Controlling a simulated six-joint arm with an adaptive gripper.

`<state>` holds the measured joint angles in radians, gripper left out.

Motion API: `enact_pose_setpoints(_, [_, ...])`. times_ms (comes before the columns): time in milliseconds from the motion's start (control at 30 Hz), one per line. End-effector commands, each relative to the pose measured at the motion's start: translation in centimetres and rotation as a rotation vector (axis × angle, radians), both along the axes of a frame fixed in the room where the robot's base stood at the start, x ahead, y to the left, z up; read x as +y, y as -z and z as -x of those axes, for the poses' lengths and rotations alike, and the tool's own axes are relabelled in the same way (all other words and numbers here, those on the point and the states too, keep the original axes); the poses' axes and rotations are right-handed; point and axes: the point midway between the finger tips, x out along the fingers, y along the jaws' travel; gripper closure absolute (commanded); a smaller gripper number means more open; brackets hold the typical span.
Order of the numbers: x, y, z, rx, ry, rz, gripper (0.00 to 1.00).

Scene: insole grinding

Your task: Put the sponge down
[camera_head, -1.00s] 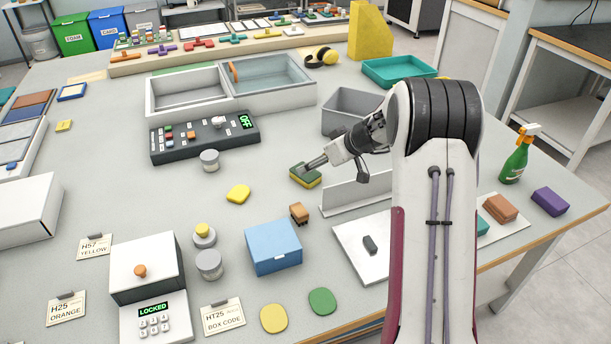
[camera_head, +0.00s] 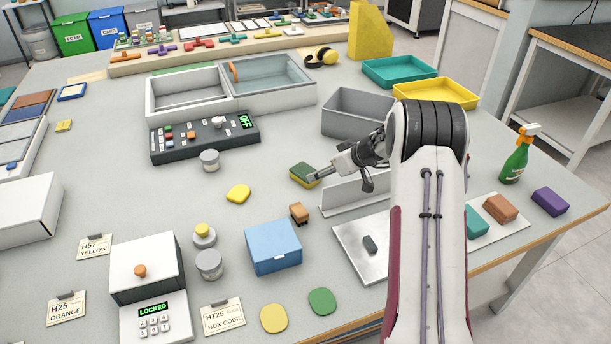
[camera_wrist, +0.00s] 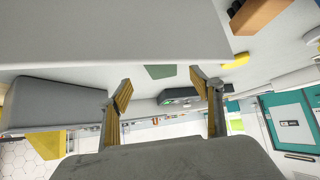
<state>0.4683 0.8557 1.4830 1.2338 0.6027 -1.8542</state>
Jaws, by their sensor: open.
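The yellow sponge with a dark green side (camera_head: 301,174) rests on the grey table, left of the white upright panel. My gripper (camera_head: 316,178) is just right of the sponge, with its fingertips close to the sponge's right end. In the wrist view, the two yellow-padded fingers of my gripper (camera_wrist: 163,97) are apart with nothing held between them. A green patch, likely the sponge (camera_wrist: 160,71), shows beyond the fingertips. From the head view I cannot tell whether a fingertip still touches the sponge.
The white upright panel (camera_head: 350,194) stands close below my gripper. A grey bin (camera_head: 355,116) is behind it. A yellow piece (camera_head: 238,194) and an orange-brown block (camera_head: 299,213) lie nearby. The table left of the sponge is clear up to a grey cylinder (camera_head: 209,161).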

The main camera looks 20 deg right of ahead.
Motion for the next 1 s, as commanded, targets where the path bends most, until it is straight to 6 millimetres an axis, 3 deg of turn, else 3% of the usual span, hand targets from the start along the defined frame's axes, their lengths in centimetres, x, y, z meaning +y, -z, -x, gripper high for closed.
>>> enact_pose_setpoints(200, [0.4, 1.1, -0.9, 0.000, 0.000, 0.000, 0.35])
enact_pose_setpoints(667, [0.5, 1.3, -1.1, 0.000, 0.000, 0.000, 0.35])
enact_pose_setpoints(1000, [1.4, 3.5, -2.6, 0.002, -0.003, -0.001, 0.35])
